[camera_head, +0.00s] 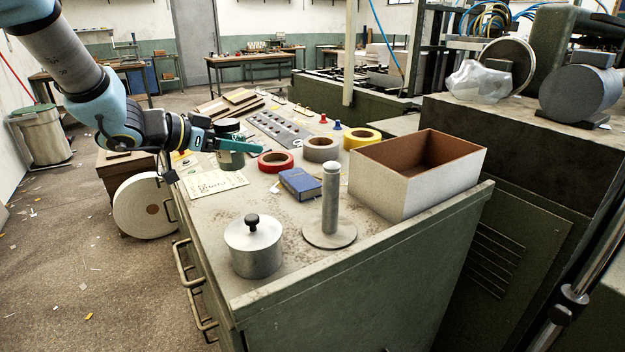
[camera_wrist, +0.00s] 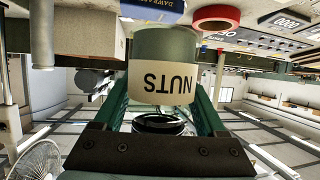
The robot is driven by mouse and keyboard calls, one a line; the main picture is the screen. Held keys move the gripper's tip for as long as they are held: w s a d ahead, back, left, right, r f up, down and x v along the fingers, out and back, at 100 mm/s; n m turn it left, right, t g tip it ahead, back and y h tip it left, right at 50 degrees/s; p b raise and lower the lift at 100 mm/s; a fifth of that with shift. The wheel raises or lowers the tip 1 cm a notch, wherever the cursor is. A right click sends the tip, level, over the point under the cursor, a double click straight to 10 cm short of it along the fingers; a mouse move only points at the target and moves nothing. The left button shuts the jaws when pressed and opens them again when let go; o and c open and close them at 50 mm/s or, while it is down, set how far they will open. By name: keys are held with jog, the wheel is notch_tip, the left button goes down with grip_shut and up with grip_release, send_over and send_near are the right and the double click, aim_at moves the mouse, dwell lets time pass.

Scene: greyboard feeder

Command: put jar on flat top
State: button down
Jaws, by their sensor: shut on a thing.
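The jar (camera_head: 231,160) is a grey-green cylinder with a dark lid, at the far left edge of the cabinet's flat top (camera_head: 285,225) in the head view. In the wrist view the picture is upside down, and the jar (camera_wrist: 165,50) shows a cream label reading NUTS. My gripper (camera_head: 238,145) reaches in from the left, its teal fingers shut around the jar. In the wrist view my gripper (camera_wrist: 163,108) has one finger on each side of it. I cannot tell whether the jar's base touches the surface.
Near the jar lie a label sheet (camera_head: 212,183), red tape (camera_head: 276,161), grey tape (camera_head: 321,149) and yellow tape (camera_head: 361,138). A blue book (camera_head: 300,184), an upright post (camera_head: 330,205), a lidded metal pot (camera_head: 254,250) and an open box (camera_head: 415,185) stand nearer. Bare surface lies between the sheet and pot.

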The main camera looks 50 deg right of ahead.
notch_tip(320, 180, down, 10)
jog(key=shift+r+p, duration=0.1)
jog(key=shift+p, duration=0.5)
jog(key=shift+f, duration=0.2)
grip_release()
jog(key=shift+r, duration=0.15)
